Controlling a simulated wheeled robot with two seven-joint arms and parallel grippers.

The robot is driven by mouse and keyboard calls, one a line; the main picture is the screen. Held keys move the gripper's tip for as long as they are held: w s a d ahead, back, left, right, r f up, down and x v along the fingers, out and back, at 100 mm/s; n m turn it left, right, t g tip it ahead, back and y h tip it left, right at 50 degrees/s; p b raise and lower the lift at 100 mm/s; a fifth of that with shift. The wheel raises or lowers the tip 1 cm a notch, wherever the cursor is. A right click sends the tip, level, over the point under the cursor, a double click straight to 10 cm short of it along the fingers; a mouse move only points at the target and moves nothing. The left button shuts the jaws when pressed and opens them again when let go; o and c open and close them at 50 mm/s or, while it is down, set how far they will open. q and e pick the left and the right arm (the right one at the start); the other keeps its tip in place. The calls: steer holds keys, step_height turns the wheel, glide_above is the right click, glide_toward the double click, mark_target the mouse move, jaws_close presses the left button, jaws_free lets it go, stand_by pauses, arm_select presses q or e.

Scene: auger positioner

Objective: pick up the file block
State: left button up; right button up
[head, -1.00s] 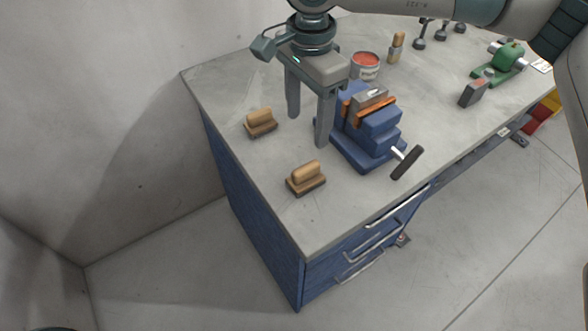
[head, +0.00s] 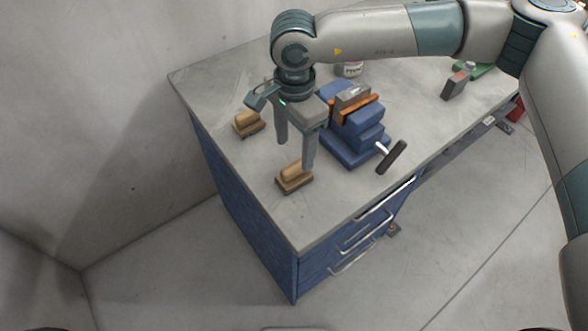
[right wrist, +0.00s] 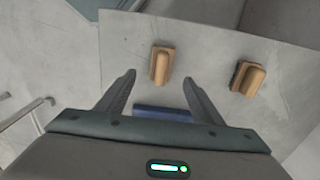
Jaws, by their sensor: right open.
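The nearer block (head: 294,177) is by the front left corner, and the farther block (head: 247,124) is by the left edge. My right gripper (head: 296,155) is open and empty, pointing down, with its fingertips above and just behind the nearer block. In the right wrist view the nearer block (right wrist: 160,65) lies just beyond the gap between the fingertips (right wrist: 159,78). The farther block (right wrist: 247,78) lies to the right. My left gripper is not in view.
A can (head: 349,69) and a dark block (head: 455,84) stand farther back. A wall borders the left.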

mark_target(294, 165)
step_height(294, 165, down, 4)
steer(key=shift+r+p, duration=0.1)
steer(key=shift+p, duration=0.6)
steer(key=shift+f, duration=0.55)
steer(key=shift+w+f+p, duration=0.1)
steer(key=shift+f+p, duration=0.5)
steer(key=shift+p, duration=0.25)
step_height(294, 165, down, 3)
steer(key=shift+r+p, duration=0.1)
steer(key=shift+p, duration=0.8)
steer(key=shift+w+f, duration=0.1)
steer(key=shift+f, duration=0.5)
steer(key=c, duration=1.3)
